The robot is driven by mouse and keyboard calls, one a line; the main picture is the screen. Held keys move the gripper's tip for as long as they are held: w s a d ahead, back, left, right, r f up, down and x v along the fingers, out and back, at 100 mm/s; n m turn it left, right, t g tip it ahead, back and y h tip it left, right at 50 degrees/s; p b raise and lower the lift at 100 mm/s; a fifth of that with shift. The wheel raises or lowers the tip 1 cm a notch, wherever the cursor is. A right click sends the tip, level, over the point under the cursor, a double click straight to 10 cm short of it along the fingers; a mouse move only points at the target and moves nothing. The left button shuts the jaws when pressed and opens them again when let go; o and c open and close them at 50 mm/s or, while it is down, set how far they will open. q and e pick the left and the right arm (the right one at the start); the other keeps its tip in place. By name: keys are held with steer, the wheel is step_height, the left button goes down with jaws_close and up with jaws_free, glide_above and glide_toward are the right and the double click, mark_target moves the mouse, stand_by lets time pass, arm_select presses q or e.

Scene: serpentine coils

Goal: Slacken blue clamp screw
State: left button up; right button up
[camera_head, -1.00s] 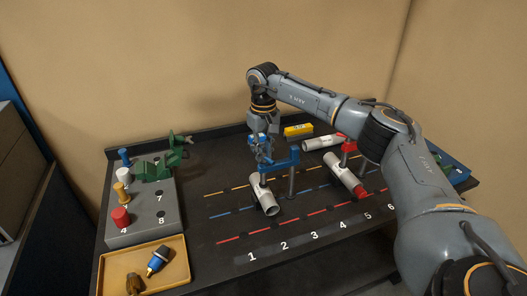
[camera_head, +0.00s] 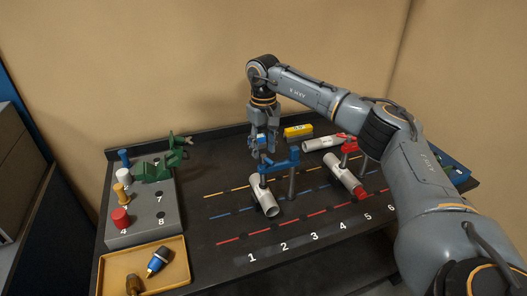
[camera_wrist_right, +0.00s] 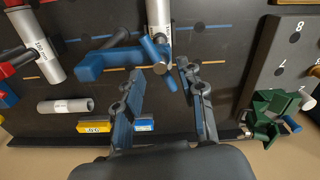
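The blue clamp (camera_head: 282,164) stands on a dark post behind the white pipe (camera_head: 265,198) above marks 1 and 2. In the right wrist view the blue clamp (camera_wrist_right: 105,60) reaches over the pipe (camera_wrist_right: 159,16). Its clamp screw (camera_wrist_right: 162,68) has a metal end and a short blue cross-bar. My right gripper (camera_head: 261,152) points down just above the screw end of the clamp. In the right wrist view its two fingers (camera_wrist_right: 160,72) are apart, with the screw between or just beyond their tips; contact cannot be told. My left gripper is out of view.
A red clamp (camera_head: 349,146) with another pipe (camera_head: 345,176) stands to the right. A yellow box (camera_head: 298,131) and a loose pipe (camera_head: 322,143) lie behind. A grey block with a green clamp (camera_head: 158,168) and pegs is at left, above a tan tray (camera_head: 176,277).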

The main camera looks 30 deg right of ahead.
mark_target(263, 155)
step_height(263, 155, up, 10)
stand_by(0.3)
stand_by(0.4)
